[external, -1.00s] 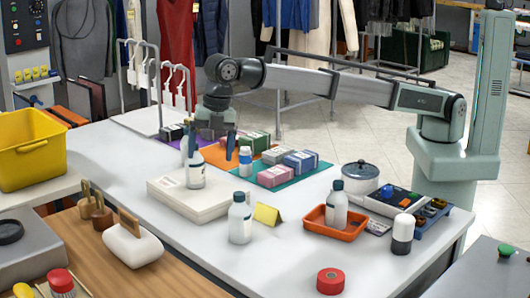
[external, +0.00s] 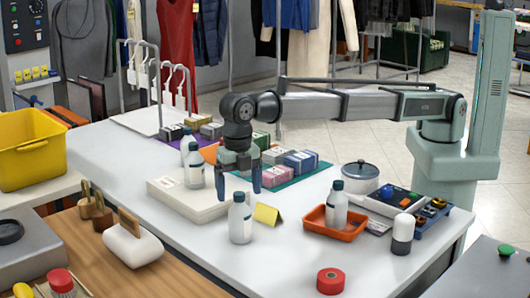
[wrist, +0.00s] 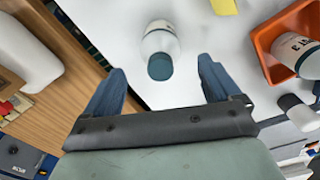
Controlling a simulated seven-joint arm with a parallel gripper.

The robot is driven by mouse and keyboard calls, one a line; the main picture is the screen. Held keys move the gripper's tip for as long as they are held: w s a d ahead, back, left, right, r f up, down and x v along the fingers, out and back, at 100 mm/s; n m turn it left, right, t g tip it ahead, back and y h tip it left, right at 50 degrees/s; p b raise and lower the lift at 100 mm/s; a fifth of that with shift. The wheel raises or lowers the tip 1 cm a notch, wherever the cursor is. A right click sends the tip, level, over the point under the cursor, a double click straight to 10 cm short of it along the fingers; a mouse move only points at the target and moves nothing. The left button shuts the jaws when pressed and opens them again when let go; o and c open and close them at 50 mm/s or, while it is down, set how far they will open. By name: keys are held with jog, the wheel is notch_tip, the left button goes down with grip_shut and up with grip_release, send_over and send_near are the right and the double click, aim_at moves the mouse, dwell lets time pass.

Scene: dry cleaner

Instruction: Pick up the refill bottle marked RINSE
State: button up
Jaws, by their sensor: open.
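Several white bottles with dark teal caps are in view; I cannot read RINSE on any of them. One bottle (external: 240,220) stands upright on the white table, with my gripper (external: 237,186) open and just above it. In the wrist view this bottle (wrist: 160,42) lies ahead of and between my open fingers (wrist: 162,72), its cap towards me. Another bottle (external: 337,206) stands in an orange tray; its label shows in part in the wrist view (wrist: 296,48).
The orange tray (external: 311,225) and a yellow folded card (external: 267,215) are right of the near bottle. The white box (external: 168,189) is to its left. A red tape roll (external: 331,281) lies at the front. A pot (external: 360,178) stands behind the tray.

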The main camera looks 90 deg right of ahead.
aim_at(238, 204)
jog(key=shift+d+f, duration=0.1)
jog(key=shift+f, duration=2.65)
jog(key=shift+c, duration=0.3)
jog(key=shift+r, duration=0.1)
jog(key=c, duration=1.3)
